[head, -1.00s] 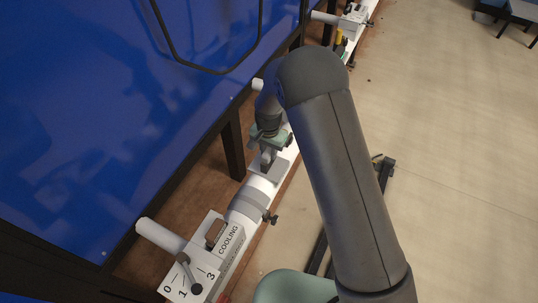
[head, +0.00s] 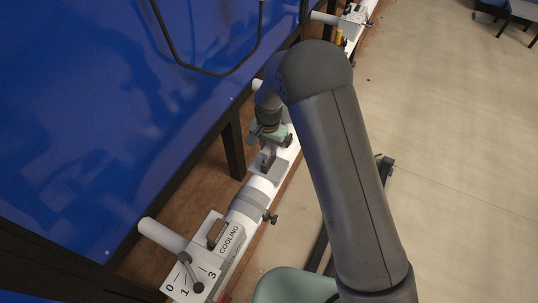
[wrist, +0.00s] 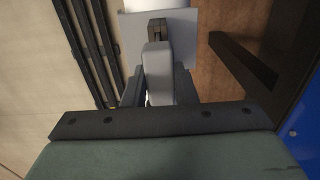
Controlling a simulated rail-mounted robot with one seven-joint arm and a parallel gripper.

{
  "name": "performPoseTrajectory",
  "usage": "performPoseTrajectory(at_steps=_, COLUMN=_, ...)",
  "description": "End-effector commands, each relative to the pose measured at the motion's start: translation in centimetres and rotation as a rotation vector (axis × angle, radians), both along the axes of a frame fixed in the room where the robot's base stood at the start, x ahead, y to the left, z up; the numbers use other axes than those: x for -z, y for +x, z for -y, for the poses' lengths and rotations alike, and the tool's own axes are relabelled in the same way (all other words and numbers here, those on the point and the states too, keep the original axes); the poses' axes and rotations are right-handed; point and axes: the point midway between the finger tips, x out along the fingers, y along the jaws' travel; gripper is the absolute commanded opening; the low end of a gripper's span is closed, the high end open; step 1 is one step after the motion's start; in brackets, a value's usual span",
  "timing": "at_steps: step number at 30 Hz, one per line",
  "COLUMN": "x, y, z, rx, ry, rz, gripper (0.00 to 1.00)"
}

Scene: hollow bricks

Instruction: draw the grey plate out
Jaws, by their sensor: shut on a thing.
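The grey plate (head: 262,169) stands across the white pipe line in the head view, just beyond the grey pipe collar. In the wrist view the plate (wrist: 183,45) is a light grey square face with a small dark grip (wrist: 158,28) at its middle. My gripper (head: 268,160) reaches down to the plate in the head view. In the wrist view its fingers (wrist: 158,46) are closed at the dark grip. The fingers partly hide the grip and the plate's lower middle. How deep the plate sits in the pipe line cannot be told.
A white box marked COOLING (head: 213,250), with a lever and a dial of numbers, stands on the near end of the line. A grey collar (head: 248,203) with a side clamp (head: 271,218) lies between. A blue panel (head: 90,120) borders the left; open floor (head: 450,170) lies right.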

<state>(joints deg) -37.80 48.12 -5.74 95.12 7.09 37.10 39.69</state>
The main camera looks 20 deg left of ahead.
Motion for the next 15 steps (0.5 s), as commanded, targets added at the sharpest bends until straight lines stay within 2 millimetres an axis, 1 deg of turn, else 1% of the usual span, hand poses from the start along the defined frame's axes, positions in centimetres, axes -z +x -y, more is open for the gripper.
performPoseTrajectory(at_steps=15, x=-1.7, y=0.0, z=0.0, rx=0.000, ry=0.000, rz=0.000, gripper=0.03)
